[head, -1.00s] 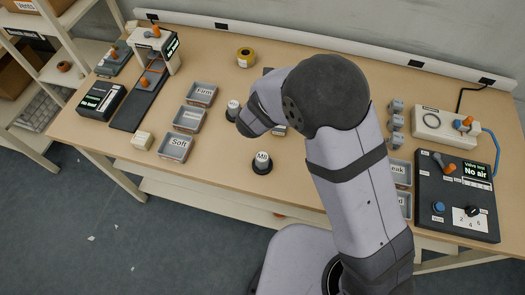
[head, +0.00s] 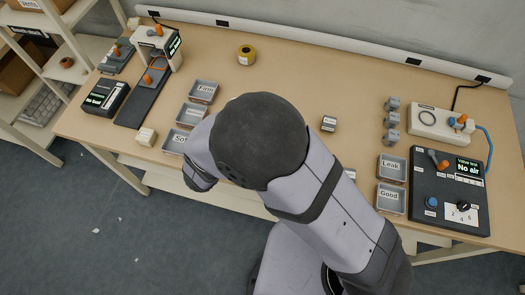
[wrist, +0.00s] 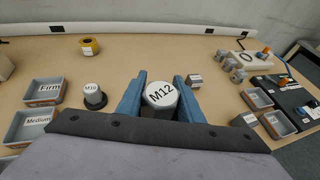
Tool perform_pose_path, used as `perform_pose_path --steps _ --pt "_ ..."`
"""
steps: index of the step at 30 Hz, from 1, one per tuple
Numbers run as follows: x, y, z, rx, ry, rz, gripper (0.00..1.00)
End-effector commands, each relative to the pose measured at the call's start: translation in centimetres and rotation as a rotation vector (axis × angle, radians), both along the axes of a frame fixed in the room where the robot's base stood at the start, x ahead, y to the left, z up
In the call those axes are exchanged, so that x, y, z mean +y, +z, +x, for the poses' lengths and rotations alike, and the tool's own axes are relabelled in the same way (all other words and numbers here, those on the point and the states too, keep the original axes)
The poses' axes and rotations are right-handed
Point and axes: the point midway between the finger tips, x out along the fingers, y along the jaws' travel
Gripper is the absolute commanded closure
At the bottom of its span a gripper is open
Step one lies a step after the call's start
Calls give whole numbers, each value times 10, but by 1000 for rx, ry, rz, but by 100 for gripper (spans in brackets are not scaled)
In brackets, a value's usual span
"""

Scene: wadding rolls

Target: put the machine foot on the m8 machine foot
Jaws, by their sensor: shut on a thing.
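No foot labelled M8 can be made out. In the head view, my arm hides the gripper and the feet.
Grey trays Firm (head: 203,91), Medium (head: 193,115) and Soft (head: 176,141) stand left. Leak (head: 391,168) and Good (head: 390,198) trays and a dark valve test panel (head: 449,190) are right. Yellow tape (head: 246,54) and a small labelled block (head: 329,123) stand on the table.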

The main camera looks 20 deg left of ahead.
Motion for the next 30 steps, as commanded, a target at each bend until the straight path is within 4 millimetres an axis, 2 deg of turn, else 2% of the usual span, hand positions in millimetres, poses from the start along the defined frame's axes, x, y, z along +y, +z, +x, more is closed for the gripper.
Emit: perform_pose_path --steps 4,11,24,30 --pt "-15 5 -3 -1 -70 2 91" --pt "-18 7 -2 -1 -89 1 91" --pt "-18 -42 -2 0 -87 -1 91" --pt "-18 -50 -2 -1 -88 2 91"
